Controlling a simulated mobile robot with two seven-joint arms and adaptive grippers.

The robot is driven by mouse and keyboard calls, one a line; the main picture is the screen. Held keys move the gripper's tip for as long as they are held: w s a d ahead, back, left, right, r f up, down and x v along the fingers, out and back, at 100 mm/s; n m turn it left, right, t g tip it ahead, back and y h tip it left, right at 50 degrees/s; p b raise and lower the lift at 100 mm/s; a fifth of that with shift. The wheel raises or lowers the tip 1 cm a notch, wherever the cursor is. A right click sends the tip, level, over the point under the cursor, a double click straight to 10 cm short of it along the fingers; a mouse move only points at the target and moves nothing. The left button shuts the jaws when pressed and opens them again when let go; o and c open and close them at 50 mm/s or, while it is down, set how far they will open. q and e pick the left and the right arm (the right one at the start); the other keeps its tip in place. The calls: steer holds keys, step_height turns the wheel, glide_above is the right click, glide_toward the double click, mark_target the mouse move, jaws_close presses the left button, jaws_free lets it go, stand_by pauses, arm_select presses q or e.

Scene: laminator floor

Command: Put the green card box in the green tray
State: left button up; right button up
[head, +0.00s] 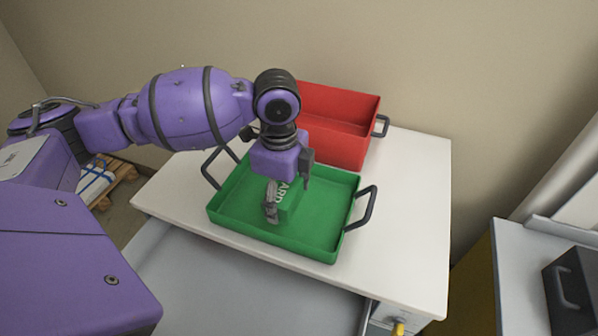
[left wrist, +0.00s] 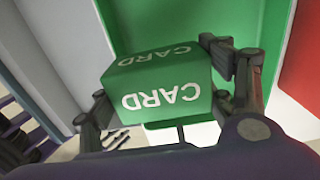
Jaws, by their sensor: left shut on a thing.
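The green card box (left wrist: 160,88), with white "CARD" lettering, sits between the fingers of my left gripper (left wrist: 165,105) in the left wrist view. In the head view the box (head: 292,197) shows partly behind the gripper (head: 288,198), over the green tray. My left gripper is shut on it. The green tray (head: 318,240) is shallow, with dark handles at its left and right, and stands on the white table. Whether the box touches the tray floor I cannot tell. My right gripper is not in view.
A deeper red tray (head: 345,145) stands right behind the green tray on the white table (head: 415,210). The table is bare at the right. A grey surface with a dark handled box (head: 575,290) is at the far right. A pallet (head: 115,182) lies on the floor at left.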

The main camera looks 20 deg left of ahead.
arm_select(q)
steer(key=w+f, duration=0.1)
steer(key=a+f, duration=0.1)
steer(key=f, duration=0.1)
steer(key=w+f, duration=0.1)
steer(key=shift+w+a+f, duration=0.2)
steer(key=shift+w+a, duration=0.15)
steer(key=shift+a, duration=0.05)
steer(key=shift+w+a+f+b, duration=0.15)
steer(key=shift+f+b, duration=0.15)
steer(key=shift+f, duration=1.35)
steer(key=shift+f, duration=0.1)
steer(key=o, duration=1.4)
steer(key=shift+f, duration=0.1)
steer(key=shift+c, duration=0.2)
step_height(320, 180, up, 12)
steer(key=shift+r+p, duration=0.2)
steer(key=shift+p, duration=0.25)
